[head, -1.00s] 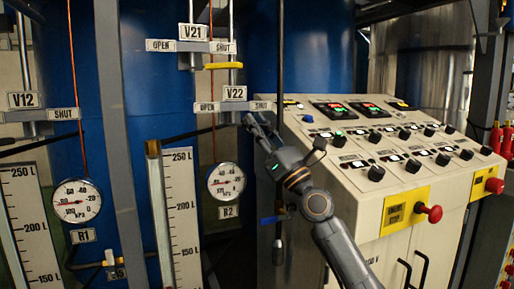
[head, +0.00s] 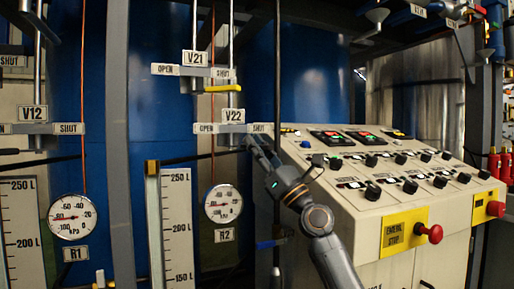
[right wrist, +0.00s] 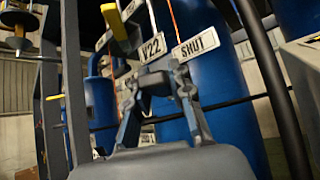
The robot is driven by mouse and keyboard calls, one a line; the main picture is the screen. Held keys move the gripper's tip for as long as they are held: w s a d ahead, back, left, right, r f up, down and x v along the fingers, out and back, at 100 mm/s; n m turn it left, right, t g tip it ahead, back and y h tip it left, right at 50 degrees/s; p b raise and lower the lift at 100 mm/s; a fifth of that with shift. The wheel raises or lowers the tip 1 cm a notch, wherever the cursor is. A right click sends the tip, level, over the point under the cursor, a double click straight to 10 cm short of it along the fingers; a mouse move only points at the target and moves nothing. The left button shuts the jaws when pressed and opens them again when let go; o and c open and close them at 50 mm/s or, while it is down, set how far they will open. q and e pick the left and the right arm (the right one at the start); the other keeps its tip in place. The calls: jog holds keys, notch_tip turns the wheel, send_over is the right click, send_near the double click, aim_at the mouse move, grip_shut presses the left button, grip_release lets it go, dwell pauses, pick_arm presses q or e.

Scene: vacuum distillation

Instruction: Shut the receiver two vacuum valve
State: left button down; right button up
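The V22 valve plate (head: 233,115) is above the R2 gauge (head: 223,203) in the head view, with OPEN on its left and SHUT on its right. In the right wrist view, the V22 label (right wrist: 153,48) and its SHUT sign (right wrist: 197,43) are just beyond the fingertips. My right gripper (head: 250,142) is just below the SHUT side of V22. My left gripper is not in view.
V21 (head: 195,58) is just above, with its yellow handle (head: 222,88) toward its SHUT sign. The control console (head: 385,195), with knobs and a red emergency stop (head: 430,234), stands to the right. A vertical dark pipe (head: 277,70) runs close to the gripper.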

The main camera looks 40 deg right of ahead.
jog(key=o, duration=0.5)
